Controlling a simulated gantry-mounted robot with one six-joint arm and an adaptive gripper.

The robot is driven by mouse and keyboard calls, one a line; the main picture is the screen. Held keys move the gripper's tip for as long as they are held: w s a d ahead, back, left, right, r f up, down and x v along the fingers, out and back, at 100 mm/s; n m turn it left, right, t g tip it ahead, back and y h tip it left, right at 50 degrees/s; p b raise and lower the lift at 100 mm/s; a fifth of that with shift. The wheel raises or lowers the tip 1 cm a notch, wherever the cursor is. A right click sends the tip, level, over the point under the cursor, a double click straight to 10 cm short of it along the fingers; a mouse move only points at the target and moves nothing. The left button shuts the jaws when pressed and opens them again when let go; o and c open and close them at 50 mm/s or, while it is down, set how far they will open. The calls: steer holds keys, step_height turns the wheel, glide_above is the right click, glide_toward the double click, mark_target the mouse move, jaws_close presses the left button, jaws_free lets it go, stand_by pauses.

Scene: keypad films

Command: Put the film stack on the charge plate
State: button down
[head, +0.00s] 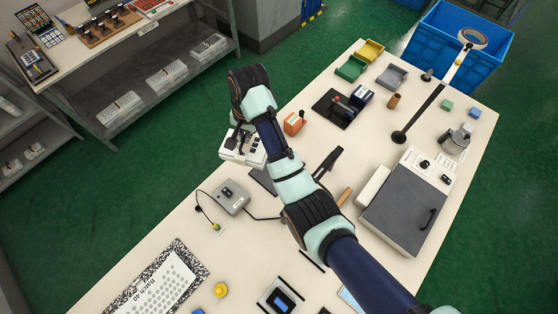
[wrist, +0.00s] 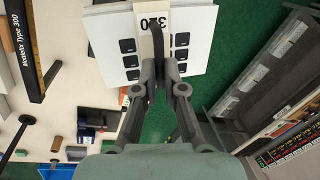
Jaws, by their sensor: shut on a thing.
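The film stack (head: 230,149) is a white block with black key pads and a pale central band. In the wrist view the stack (wrist: 200,38) fills the top middle, its band printed with a number. My gripper (wrist: 158,68) is shut on an upright dark piece at the band, and the stack hangs at the fingertips. In the head view my gripper (head: 240,138) is partly hidden by my wrist, near the table's left edge. A dark flat plate (head: 262,180) lies close by, partly covered by my arm; I cannot tell whether it is the charge plate.
A grey box with a cable (head: 231,197) and an orange block (head: 294,123) stand near the stack. A grey-lidded machine (head: 400,215) and a black post (head: 425,112) are to the right. A shelf (head: 150,75) with white stacks stands left, across the green floor.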

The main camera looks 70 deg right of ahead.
steer(key=s+d+f+m+b, duration=0.3)
steer(key=s+d+f+m, duration=0.15)
steer(key=s+d, duration=0.35)
steer(key=shift+h, duration=0.4)
step_height(320, 180, down, 20)
steer(key=b, duration=0.3)
steer(key=shift+d+r, duration=0.1)
steer(key=shift+r, duration=0.1)
steer(key=shift+w, duration=0.1)
steer(key=c, duration=1.7)
jaws_free()
steer(key=shift+f, duration=0.1)
steer(key=o, duration=0.4)
steer(key=shift+o, duration=0.2)
